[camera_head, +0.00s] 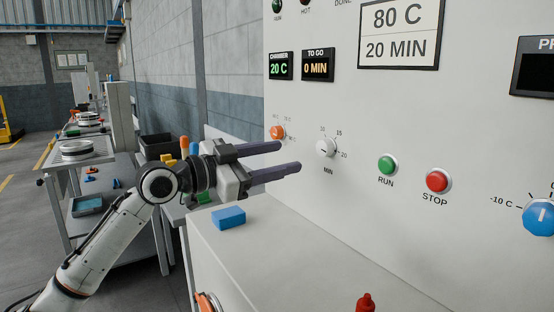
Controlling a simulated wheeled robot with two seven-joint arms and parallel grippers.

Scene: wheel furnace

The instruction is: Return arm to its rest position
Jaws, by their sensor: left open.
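My left arm (110,232) reaches in from the lower left. My left gripper (290,157) is open and empty, its two dark fingers apart and pointing right toward the panel. The fingers are near the orange temperature knob (277,132) and the white minute knob (326,148); I cannot tell whether they touch the panel. The white panel (420,110) carries a green RUN button (387,164) and a red STOP button (437,181). Its displays read 20 C (279,67) and 0 MIN (318,65). My right gripper is not in view.
A blue block (229,217) lies on the white ledge (290,250) below the gripper. A red object (366,303) stands at the bottom edge. A blue dial (540,217) is at the right. A grey bench with a dark bin (157,146) is behind the arm.

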